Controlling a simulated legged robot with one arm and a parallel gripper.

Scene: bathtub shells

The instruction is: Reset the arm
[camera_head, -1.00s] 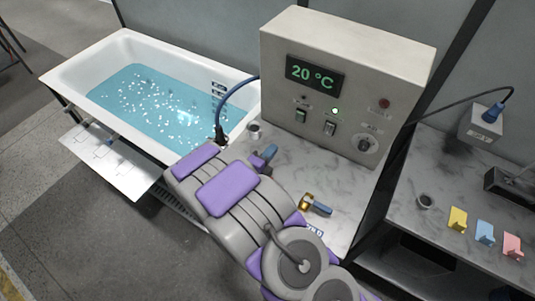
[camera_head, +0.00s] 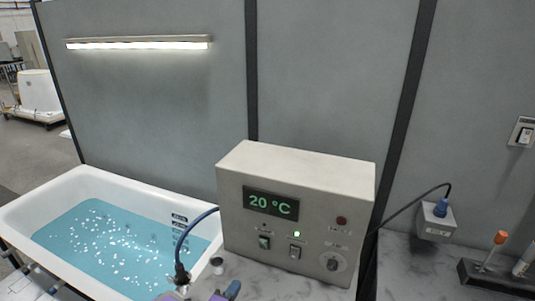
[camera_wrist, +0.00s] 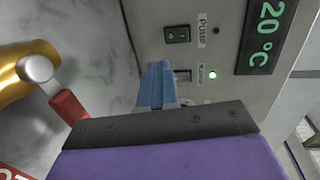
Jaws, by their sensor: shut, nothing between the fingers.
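In the wrist view my gripper (camera_wrist: 155,82) shows two blue fingers pressed together, with nothing held. A dark plate and purple housing lie below them. The fingertips are in front of the control box (camera_wrist: 222,42), close in the picture to its switches; I cannot tell whether they touch it. The green PUMP switch (camera_wrist: 177,34) is in view, and the second switch (camera_wrist: 183,75) is partly hidden by the fingers. In the head view the control box (camera_head: 235,222) reads 20 °C with a green light on. Only a little of my arm shows at its bottom edge.
A brass valve (camera_wrist: 24,72) and a red handle (camera_wrist: 69,108) are left of the fingers. The bathtub (camera_head: 82,180) holds blue water. A blue cable (camera_head: 186,238) arches beside the box. A socket box (camera_head: 434,222) and a rack (camera_head: 492,278) stand at right.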

